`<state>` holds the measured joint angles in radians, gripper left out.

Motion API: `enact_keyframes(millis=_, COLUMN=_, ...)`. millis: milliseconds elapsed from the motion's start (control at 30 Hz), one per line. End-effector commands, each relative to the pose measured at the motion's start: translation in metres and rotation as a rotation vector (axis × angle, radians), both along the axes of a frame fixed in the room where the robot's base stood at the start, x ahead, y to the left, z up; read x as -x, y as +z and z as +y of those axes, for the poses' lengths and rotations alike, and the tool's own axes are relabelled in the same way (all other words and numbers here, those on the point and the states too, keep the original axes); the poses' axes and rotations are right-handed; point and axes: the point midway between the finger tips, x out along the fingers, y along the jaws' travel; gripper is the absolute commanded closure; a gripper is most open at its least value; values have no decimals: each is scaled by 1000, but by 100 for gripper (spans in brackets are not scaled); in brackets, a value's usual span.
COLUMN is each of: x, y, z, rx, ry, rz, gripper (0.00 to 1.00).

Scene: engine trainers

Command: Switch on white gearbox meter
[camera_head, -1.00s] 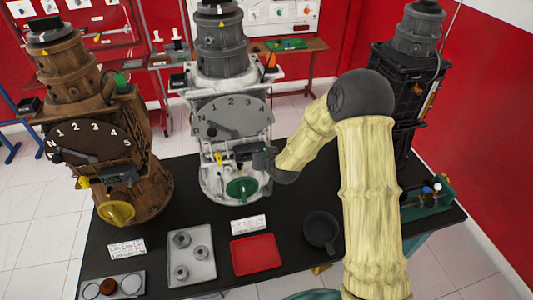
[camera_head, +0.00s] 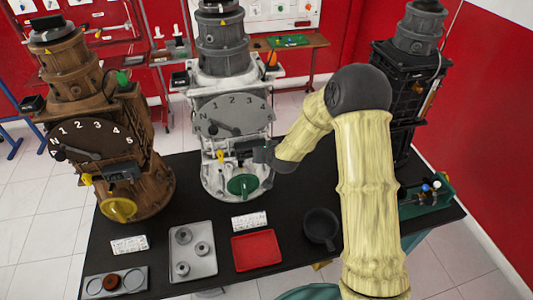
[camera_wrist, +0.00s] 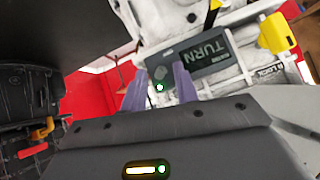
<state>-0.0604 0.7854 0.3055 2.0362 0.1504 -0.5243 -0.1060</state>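The white gearbox (camera_head: 208,174) stands in the middle of the black table, with a grey numbered dial on its front. Its meter (camera_head: 246,148) is a dark box below the dial, partly hidden by my gripper (camera_head: 266,155). In the wrist view the meter (camera_wrist: 212,54) shows a dark screen reading "TURN", with a round grey-green button-like spot near its end. My gripper (camera_wrist: 160,88) has its two purple fingers apart, at the meter's near end. I cannot tell whether they touch it. A small green light spot shows between the fingertips.
A yellow part (camera_wrist: 278,32) sits beside the meter. A green round part (camera_head: 242,186) is at the gearbox's base. A brown gearbox (camera_head: 85,90) stands left, a black one (camera_head: 400,85) right. A red tray (camera_head: 256,250), a grey tray (camera_head: 192,262) and a black bowl (camera_head: 320,226) lie in front.

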Motion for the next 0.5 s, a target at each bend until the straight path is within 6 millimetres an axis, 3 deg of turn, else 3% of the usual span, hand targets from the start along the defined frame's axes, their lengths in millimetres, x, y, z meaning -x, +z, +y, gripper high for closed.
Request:
enact_keyframes(millis=267, x=7, y=5, z=-2, rx=1, ry=1, rz=1, gripper=70)
enact_keyframes(millis=500, x=28, y=24, z=-11, rx=1, ry=0, rz=-1, gripper=70)
